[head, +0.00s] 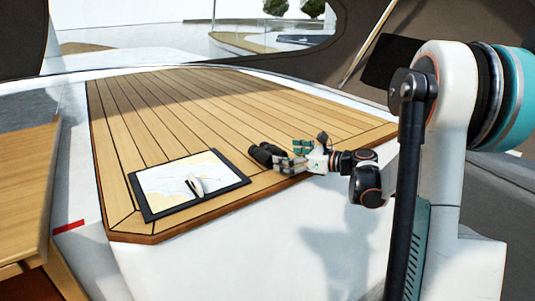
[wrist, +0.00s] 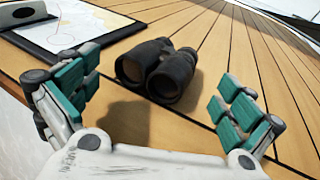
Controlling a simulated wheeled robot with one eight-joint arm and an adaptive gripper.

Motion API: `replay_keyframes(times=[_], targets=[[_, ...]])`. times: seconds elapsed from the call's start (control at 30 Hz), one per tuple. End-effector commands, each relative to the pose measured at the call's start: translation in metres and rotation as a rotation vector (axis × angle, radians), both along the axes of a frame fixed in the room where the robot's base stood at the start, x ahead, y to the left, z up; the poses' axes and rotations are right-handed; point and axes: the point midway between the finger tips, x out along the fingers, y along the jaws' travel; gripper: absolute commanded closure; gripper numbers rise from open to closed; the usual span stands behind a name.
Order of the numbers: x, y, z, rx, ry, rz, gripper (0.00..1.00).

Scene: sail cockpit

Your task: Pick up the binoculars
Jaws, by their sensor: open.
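The black binoculars (head: 264,154) lie on the wooden deck table near its front edge. In the wrist view the binoculars (wrist: 160,71) lie ahead of my gripper (wrist: 157,103), roughly midway between the two fingers, with their two lens ends facing me. The gripper is open and empty, and its teal-padded fingers stand apart on either side, short of the binoculars. In the head view my gripper (head: 294,156) is just right of the binoculars and partly overlaps them.
A black-framed chart board (head: 158,206) with a small pale and dark object (head: 196,186) on it lies left of the binoculars. The planked table (head: 200,105) is clear behind them. A wooden bench (head: 22,185) stands at the left.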

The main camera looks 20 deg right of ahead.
Motion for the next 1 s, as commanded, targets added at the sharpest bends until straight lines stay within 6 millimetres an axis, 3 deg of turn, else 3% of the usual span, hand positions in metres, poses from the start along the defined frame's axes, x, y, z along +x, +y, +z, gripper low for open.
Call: replay_keyframes(times=[0.27, 0.53, 0.8, 1.0], targets=[[0.014, 0.008, -0.005, -0.001, 0.0, 0.002, 0.0], [0.045, 0.026, -0.014, -0.001, 0.0, 0.001, 0.0], [0.048, 0.028, -0.015, -0.001, -0.001, 0.0, 0.0], [0.048, 0.028, -0.015, -0.001, -0.001, -0.001, 0.45]])
